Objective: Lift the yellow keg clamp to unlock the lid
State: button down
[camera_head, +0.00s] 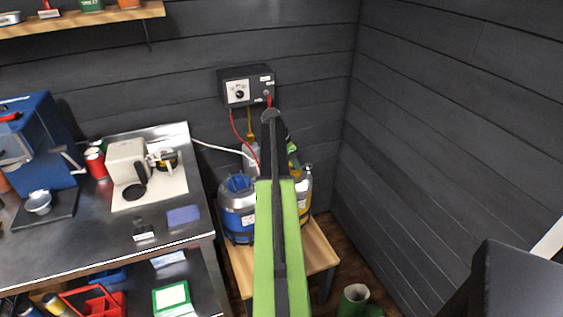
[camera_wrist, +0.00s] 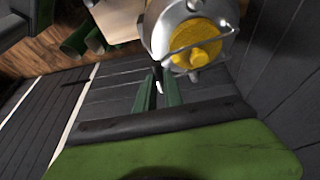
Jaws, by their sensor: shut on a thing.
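The silver keg (camera_wrist: 165,32) shows at the top of the wrist view, with a round yellow lid piece (camera_wrist: 195,46) and a thin metal wire clamp (camera_wrist: 183,47) looped across it. My gripper (camera_wrist: 158,84) is at the keg's near edge, its green fingers closed around a thin dark piece that looks like the clamp's end; its exact shape is hard to make out. In the head view the yellow-marked keg (camera_head: 304,188) stands mostly behind my green arm, which hides my gripper and the clamp.
A blue and silver keg (camera_head: 238,207) stands left on a wooden stand (camera_head: 318,246). A control box (camera_head: 247,87) with hanging red and yellow cables is on the wall behind. A dark counter (camera_head: 80,238) is at left; the dark wall closes the right side.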

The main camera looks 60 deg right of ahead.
jog(key=w+d+r+p, duration=0.6)
jog(key=w, duration=0.2)
jog(key=shift+d+r, duration=0.15)
jog(key=shift+r, duration=0.15)
jog(key=shift+w, duration=0.1)
dwell(0.5)
jog(key=c, duration=1.5)
grip_release()
jog(key=shift+d+f, duration=0.1)
jog(key=shift+o, duration=0.2)
